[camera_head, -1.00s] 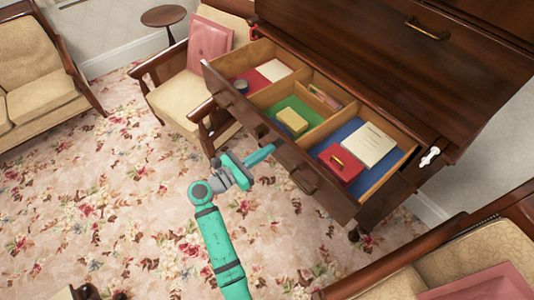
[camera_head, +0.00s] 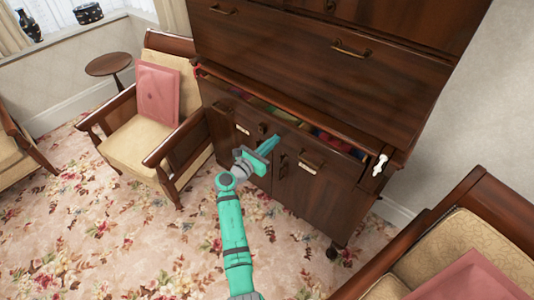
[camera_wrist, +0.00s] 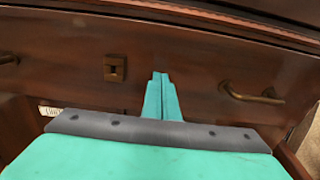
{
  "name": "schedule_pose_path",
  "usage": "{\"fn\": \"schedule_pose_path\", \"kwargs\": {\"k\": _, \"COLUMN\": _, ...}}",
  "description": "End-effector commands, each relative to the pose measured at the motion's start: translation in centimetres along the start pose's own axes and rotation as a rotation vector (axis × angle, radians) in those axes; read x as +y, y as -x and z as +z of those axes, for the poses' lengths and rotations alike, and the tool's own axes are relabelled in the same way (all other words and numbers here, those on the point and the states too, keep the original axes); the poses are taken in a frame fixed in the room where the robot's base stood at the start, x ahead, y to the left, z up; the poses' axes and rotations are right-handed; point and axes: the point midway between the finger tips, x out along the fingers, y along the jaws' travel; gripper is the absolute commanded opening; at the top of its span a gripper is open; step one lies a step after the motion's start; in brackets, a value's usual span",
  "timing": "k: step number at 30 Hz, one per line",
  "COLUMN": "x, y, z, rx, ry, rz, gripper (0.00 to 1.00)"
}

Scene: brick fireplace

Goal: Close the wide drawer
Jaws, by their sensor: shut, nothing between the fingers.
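The wide drawer (camera_head: 293,143) is the dark wooden drawer below the cabinet's upper front. It is open by a narrow gap, with slivers of its coloured contents (camera_head: 328,137) showing. Its front fills much of the wrist view (camera_wrist: 205,75), with a brass handle (camera_wrist: 252,94) at right and a square lock plate (camera_wrist: 115,68) left of centre. My teal gripper (camera_head: 271,143) is shut and empty, its fingertips at the middle of the drawer front. In the wrist view the fingertips (camera_wrist: 160,78) appear to touch the wood between lock plate and right handle.
Cabinet doors (camera_head: 300,190) are below the drawer. A wooden armchair (camera_head: 140,140) with a pink cushion stands close at the left, and another (camera_head: 470,240) at the right front. A small round table (camera_head: 108,65) is at the back left. Flowered carpet (camera_head: 130,240) is open at the front left.

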Motion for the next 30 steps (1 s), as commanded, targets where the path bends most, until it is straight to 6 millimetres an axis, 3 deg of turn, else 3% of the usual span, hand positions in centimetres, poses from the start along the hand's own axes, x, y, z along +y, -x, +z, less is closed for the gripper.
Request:
{"fn": "schedule_pose_path", "kwargs": {"k": 3, "x": -0.1, "y": -2.5, "z": 0.1, "rx": 0.000, "ry": 0.000, "rz": -0.003, "gripper": 0.00}}
{"fn": "schedule_pose_path", "kwargs": {"k": 10, "x": 0.0, "y": -5.4, "z": 0.0, "rx": 0.000, "ry": 0.000, "rz": -0.001, "gripper": 0.00}}
{"fn": "schedule_pose_path", "kwargs": {"k": 30, "x": -0.4, "y": -7.0, "z": 0.2, "rx": 0.000, "ry": -0.004, "rz": -0.005, "gripper": 0.00}}
